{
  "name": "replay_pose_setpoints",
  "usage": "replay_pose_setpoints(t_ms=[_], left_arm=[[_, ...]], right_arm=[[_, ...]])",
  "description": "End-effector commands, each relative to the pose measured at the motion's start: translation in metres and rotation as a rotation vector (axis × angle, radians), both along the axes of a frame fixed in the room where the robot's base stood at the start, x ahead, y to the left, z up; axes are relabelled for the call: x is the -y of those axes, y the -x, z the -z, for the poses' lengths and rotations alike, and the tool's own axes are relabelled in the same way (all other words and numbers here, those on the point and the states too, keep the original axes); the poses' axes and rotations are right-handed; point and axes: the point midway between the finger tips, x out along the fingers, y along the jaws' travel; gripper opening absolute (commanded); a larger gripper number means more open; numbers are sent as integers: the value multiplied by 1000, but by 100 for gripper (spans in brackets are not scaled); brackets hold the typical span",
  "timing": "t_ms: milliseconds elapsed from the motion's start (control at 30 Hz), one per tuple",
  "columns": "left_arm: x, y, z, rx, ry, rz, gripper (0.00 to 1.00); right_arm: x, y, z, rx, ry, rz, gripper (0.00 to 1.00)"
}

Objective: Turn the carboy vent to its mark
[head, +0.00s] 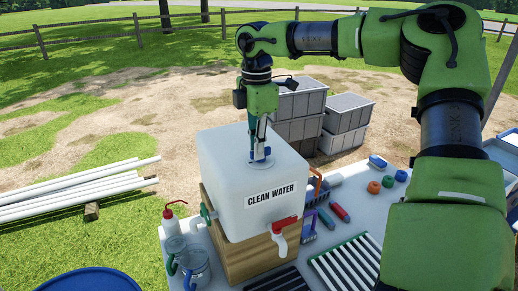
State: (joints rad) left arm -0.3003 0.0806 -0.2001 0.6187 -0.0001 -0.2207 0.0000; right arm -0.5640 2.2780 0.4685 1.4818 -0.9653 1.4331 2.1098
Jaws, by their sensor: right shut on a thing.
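The carboy (225,187) is a white, cube-like tank with a "CLEAN WATER" label on its front. It stands on a wooden block (250,258) on the table. The vent (262,163) is a small bluish-white cap on the carboy's top; its mark cannot be made out. My right gripper (259,152) points straight down from above and is shut on the vent, and its fingers hide part of it. A red-handled spigot (284,229) is on the carboy's front. My left gripper is not in view.
Clear jugs (194,263) and a red-topped wash bottle (171,220) stand left of the block. A slotted rack (345,262), red markers (340,212) and coloured caps (387,181) lie to the right. Grey crates (300,103) are stacked behind, and white pipes (70,190) lie on the left.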

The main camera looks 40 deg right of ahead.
Motion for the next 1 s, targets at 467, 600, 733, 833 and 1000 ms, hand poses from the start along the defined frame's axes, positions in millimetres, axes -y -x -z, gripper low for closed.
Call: replay_pose_setpoints(t_ms=[467,600,733,833,1000], left_arm=[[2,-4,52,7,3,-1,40],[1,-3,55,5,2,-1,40],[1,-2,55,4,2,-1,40],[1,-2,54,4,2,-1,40],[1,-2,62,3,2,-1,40]], right_arm=[[5,-5,4,4,6,637,0],[5,-6,1,3,3,767,0],[5,-6,0,1,0,788,0],[5,-6,0,1,-1,786,0],[6,-6,2,3,4,868,0]])
